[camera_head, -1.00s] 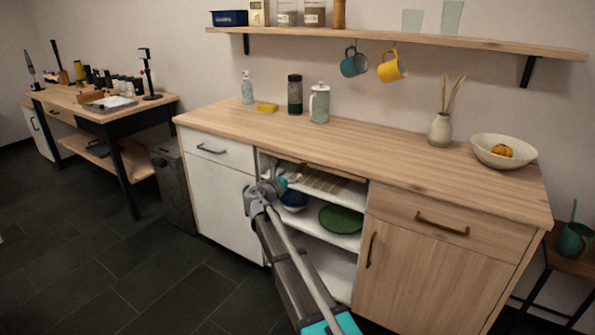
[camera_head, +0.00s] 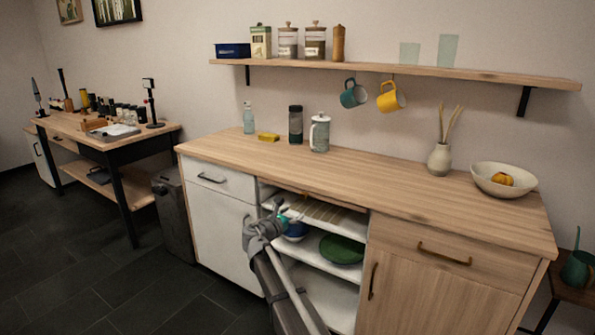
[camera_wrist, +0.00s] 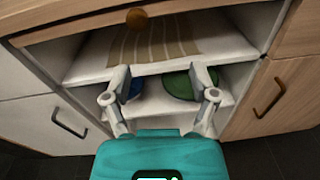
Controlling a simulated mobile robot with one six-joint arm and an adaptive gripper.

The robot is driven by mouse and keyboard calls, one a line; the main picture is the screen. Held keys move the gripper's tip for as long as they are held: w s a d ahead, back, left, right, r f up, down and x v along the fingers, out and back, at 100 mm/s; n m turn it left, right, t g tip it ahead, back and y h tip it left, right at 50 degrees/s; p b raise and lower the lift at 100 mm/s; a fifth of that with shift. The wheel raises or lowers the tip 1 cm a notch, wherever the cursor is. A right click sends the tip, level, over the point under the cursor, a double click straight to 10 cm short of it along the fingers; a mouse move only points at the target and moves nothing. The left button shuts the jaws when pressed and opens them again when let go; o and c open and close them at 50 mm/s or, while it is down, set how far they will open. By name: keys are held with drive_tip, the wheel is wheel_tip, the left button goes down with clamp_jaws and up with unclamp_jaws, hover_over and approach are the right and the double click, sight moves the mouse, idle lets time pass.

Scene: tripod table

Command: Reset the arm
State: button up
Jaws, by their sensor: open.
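My gripper (camera_wrist: 160,85) is open in the wrist view, with its two fingers apart and nothing between them. It faces the open shelf compartment of the wooden cabinet. In the head view my arm (camera_head: 263,240) reaches up from the bottom to the left side of this compartment. The upper shelf holds a striped cloth (camera_wrist: 150,42). On the shelf below are a blue bowl (camera_head: 295,232) and a green plate (camera_head: 341,249). The fingers partly cover both in the wrist view.
A wall shelf (camera_head: 430,75) with hanging mugs is above. Dark floor is free front left.

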drive_tip(key=s+d+f+m+g+y, duration=0.1)
drive_tip(key=s+d+f+m+g, duration=0.45)
drive_tip(key=s+d+m, duration=0.3)
drive_tip(key=s+d+f+m+g+y, duration=0.1)
drive_tip(key=s+d+f+m+g, duration=0.3)
drive_tip(key=s+d+f+m, duration=0.45)
drive_tip(key=s+d+f+m+g+y, duration=0.2)
drive_tip(key=s+m+y, duration=0.25)
drive_tip(key=s, duration=0.35)
drive_tip(key=s+d+f+m+g+y, duration=0.25)
drive_tip(key=s+m, duration=0.35)
drive_tip(key=s, duration=0.3)
wheel_tip(320, 180, up, 31)
drive_tip(key=a+p, duration=0.1)
drive_tip(key=p, duration=2.9)
drive_tip(key=shift+m+y, duration=0.35)
drive_tip(key=shift+y, duration=0.05)
